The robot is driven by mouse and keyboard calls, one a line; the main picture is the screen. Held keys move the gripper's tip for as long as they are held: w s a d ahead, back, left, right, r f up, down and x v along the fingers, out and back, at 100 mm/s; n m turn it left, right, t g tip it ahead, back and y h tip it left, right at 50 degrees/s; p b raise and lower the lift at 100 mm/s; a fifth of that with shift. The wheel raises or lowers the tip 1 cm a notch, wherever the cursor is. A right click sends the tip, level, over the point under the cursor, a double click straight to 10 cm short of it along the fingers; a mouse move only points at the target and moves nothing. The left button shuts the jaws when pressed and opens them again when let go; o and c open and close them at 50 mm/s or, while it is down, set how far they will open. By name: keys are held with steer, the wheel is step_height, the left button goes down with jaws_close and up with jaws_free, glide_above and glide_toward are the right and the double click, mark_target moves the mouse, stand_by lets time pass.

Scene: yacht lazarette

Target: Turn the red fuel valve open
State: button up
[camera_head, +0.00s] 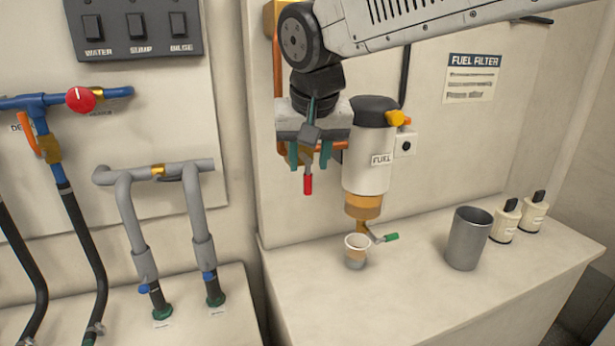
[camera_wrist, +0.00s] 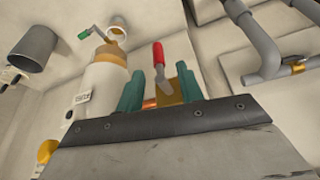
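The red fuel valve handle (camera_head: 308,184) hangs down below my gripper, in front of the wall left of the fuel filter. In the wrist view the red grip (camera_wrist: 158,53) sits on a grey metal lever between my two teal fingers, with a brass body behind it. My gripper (camera_head: 309,160) is open, its fingers pointing down on either side of the lever. In the wrist view (camera_wrist: 158,70) there are visible gaps between the lever and both fingers. My gripper hides most of the valve body in the head view.
The fuel filter (camera_head: 368,165) stands close to the right of my gripper. Below it are a green-handled drain (camera_head: 388,238) and a cup (camera_head: 355,252). A grey cylinder (camera_head: 468,238) stands on the counter. A red round knob (camera_head: 81,99) sits on blue pipes at left.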

mark_target(309, 166)
steer(key=x, duration=0.5)
steer(key=shift+f, duration=0.15)
jaws_close()
